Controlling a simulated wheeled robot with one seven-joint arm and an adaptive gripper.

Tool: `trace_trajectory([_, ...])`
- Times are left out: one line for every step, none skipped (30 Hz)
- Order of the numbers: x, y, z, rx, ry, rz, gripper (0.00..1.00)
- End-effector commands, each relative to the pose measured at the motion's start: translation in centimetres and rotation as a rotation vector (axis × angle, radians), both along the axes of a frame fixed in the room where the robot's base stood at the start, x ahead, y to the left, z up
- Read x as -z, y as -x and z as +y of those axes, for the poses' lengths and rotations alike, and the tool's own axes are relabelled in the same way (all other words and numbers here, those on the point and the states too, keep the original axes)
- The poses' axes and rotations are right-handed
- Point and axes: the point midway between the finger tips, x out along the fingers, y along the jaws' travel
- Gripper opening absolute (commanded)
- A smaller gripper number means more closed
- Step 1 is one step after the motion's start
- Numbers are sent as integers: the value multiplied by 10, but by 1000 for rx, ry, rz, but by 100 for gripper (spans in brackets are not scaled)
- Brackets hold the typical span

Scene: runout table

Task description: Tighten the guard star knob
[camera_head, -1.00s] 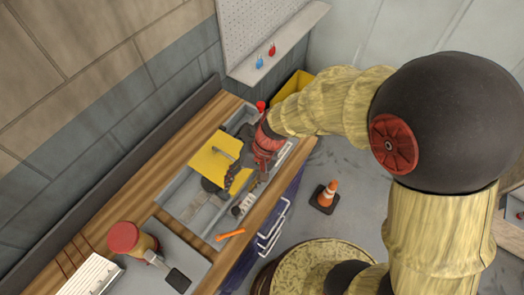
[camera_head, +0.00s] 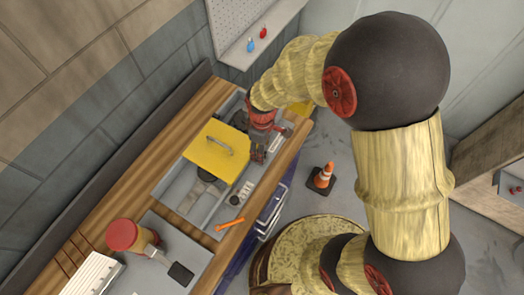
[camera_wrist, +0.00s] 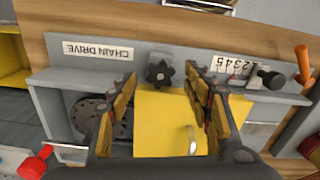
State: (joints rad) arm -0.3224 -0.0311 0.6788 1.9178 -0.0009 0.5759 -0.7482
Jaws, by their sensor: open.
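The guard star knob (camera_wrist: 160,73), a small black lobed knob, shows in the wrist view on a grey bracket at the edge of the yellow guard (camera_wrist: 165,128). The guard with its curved handle also shows in the head view (camera_head: 216,155). My gripper (camera_wrist: 158,86) is open, its two yellow-padded fingers on either side of the knob's line with nothing between them. In the head view my gripper (camera_head: 258,155) points down over the guard's right edge and hides the knob there. I cannot tell how far the fingertips are above the knob.
A CHAIN DRIVE label (camera_wrist: 97,50) and a counter (camera_wrist: 232,66) with a black knob (camera_wrist: 268,78) flank the star knob. A cone (camera_head: 322,176) stands on the floor.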

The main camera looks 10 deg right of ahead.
Motion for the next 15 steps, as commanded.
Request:
trace_trajectory([8, 1, 0, 0, 1, 3, 50])
trace_trajectory([11, 1, 0, 1, 0, 1, 50])
trace_trajectory([14, 0, 0, 1, 0, 1, 50])
trace_trajectory([16, 0, 0, 1, 0, 1, 50])
trace_trajectory([18, 0, 0, 1, 0, 1, 50])
trace_trajectory([20, 0, 0, 1, 0, 1, 50])
trace_trajectory([21, 0, 0, 1, 0, 1, 50])
trace_trajectory([22, 0, 0, 1, 0, 0, 50])
trace_trajectory([23, 0, 0, 1, 0, 0, 50])
trace_trajectory([23, 0, 0, 1, 0, 0, 50])
trace_trajectory([23, 0, 0, 2, 0, 0, 50])
trace_trajectory([23, 0, 0, 2, -1, 0, 50])
trace_trajectory([23, 0, 0, 2, 0, 0, 50])
trace_trajectory([23, 0, 0, 2, 0, 0, 50])
trace_trajectory([22, 0, 0, 2, 0, 0, 50])
